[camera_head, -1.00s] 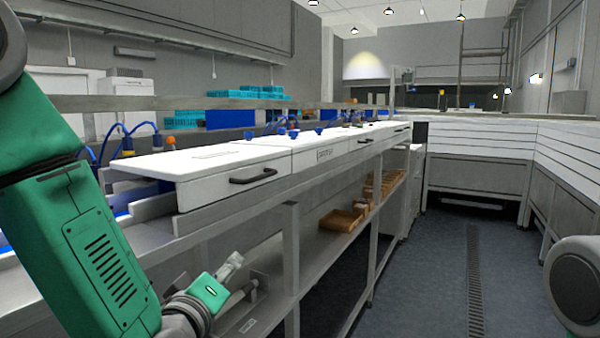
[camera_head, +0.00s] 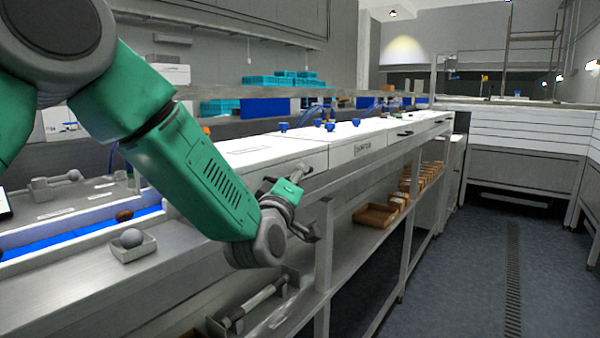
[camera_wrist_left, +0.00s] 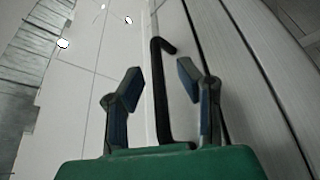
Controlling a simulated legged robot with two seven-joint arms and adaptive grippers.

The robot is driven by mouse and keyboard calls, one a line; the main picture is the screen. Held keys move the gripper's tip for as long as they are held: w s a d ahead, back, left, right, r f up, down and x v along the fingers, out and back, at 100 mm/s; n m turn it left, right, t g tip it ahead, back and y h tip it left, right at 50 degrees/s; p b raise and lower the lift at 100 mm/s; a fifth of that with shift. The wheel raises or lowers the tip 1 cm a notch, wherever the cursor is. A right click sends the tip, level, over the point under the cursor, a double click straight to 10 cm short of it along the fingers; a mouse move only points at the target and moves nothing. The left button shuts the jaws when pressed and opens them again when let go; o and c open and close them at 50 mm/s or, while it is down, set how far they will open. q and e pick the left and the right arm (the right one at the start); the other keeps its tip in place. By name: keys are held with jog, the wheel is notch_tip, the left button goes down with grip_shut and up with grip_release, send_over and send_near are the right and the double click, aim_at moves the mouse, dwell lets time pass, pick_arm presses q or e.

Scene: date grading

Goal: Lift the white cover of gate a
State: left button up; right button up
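The nearest white cover (camera_head: 262,148) lies closed over the line in the head view, its front face partly hidden by my left arm. Its black handle (camera_wrist_left: 160,85) shows in the left wrist view, standing out from a white face. My left gripper (camera_wrist_left: 160,78) is open, with one finger on each side of the handle and visible gaps between. In the head view my left gripper (camera_head: 307,205) is at the cover's front face, and the handle is mostly hidden behind it. I cannot read a gate letter on this cover. My right gripper is out of view.
More white covers (camera_head: 362,140) continue along the line to the right. A steel lower shelf (camera_head: 340,232) below holds brown trays (camera_head: 375,216). A small tray (camera_head: 132,248) with a grey ball sits at left. The floor aisle (camera_head: 470,260) at right is clear.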

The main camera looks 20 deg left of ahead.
pick_arm(q)
jog(key=shift+x, duration=0.8)
jog(key=shift+f, duration=0.1)
jog(key=shift+d, duration=0.2)
grip_shut()
